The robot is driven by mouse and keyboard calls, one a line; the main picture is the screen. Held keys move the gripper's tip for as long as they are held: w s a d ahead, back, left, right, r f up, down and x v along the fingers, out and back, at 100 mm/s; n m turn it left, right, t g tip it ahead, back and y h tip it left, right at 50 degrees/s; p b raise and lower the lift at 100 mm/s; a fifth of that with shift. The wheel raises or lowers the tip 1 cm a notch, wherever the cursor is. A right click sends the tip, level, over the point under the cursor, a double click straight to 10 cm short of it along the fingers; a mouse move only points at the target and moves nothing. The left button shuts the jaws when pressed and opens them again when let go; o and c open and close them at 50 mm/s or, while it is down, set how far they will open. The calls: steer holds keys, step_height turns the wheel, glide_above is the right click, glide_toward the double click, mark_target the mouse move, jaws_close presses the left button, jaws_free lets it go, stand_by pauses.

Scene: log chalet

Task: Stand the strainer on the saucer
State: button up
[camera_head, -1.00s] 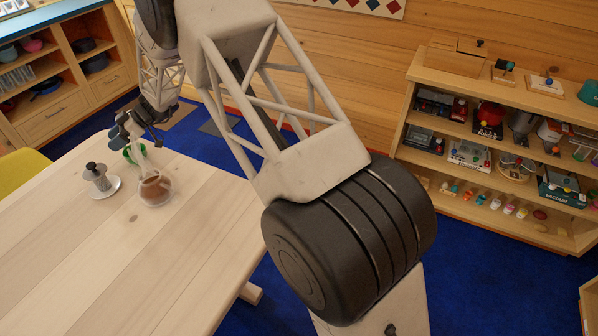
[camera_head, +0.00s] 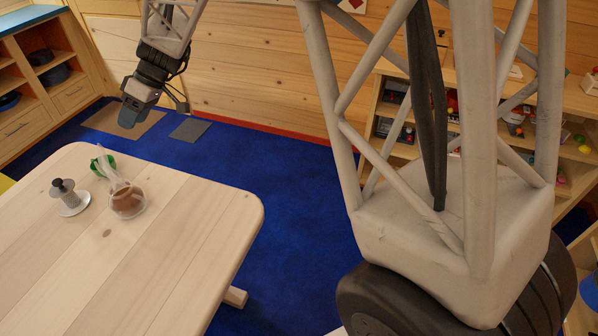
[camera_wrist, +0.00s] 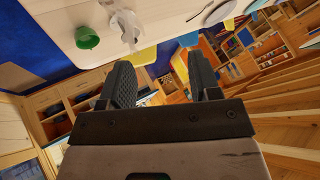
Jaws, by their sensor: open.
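A small grey metal piece with a dark top (camera_head: 63,191), which looks like the strainer, stands upright on the white saucer (camera_head: 70,210) at the left of the table. The saucer's rim shows around its foot. My gripper (camera_head: 129,117) is in the air beyond the table's far edge, well apart from both. In the wrist view its two fingers (camera_wrist: 160,82) are spread with nothing between them. I cannot make out the strainer or saucer clearly in the wrist view.
A glass carafe with brown contents (camera_head: 127,203) stands right of the saucer. A green object (camera_head: 102,165) is behind it; it also shows in the wrist view (camera_wrist: 87,38). The right part of the wooden table (camera_head: 190,240) is clear. Shelves (camera_head: 40,75) line the left wall.

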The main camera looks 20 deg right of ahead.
steer(key=s+d+r+m+t+h, duration=0.1)
steer(key=s+d+r+m+h, duration=0.15)
steer(key=s+d, duration=0.55)
steer(key=s+d+r+m+t+h, duration=0.1)
steer(key=s+d+r+m, duration=0.2)
steer(key=s+d, duration=0.55)
steer(key=s+d+f+m+t+h, duration=0.1)
steer(key=s+d, duration=0.4)
steer(key=s, duration=0.5)
steer(key=s+d+f+m+t+h, duration=0.1)
steer(key=s+d+m+h, duration=0.2)
steer(key=s, duration=0.7)
steer(key=d+m, duration=0.2)
steer(key=m, duration=0.1)
steer(key=shift+s+d+f+h, duration=0.15)
steer(key=shift+f+h, duration=0.05)
steer(key=shift+h, duration=0.15)
